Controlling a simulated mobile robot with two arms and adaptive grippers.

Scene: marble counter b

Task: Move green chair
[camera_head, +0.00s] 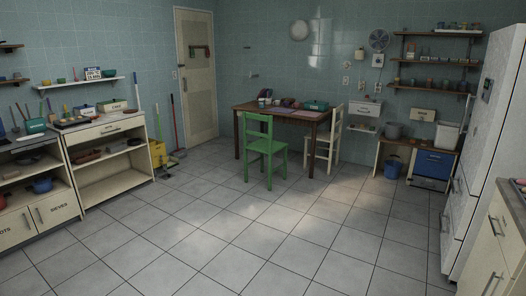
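The green chair (264,150) stands upright on the tiled floor in front of the wooden table (290,115), left of the middle of the table's near side. Its slatted back faces left and toward me, and its seat points to the right. All or nearly all of it shows. Neither of my grippers is in the head view, so what they hold cannot be seen.
A cream chair (325,143) stands at the table's right end. Open shelving (112,178) lines the left. A yellow bucket (158,153), brooms and a blue bucket (393,168) stand on the floor. A white fridge (490,150) is at right. The tiled floor (240,235) in front is clear.

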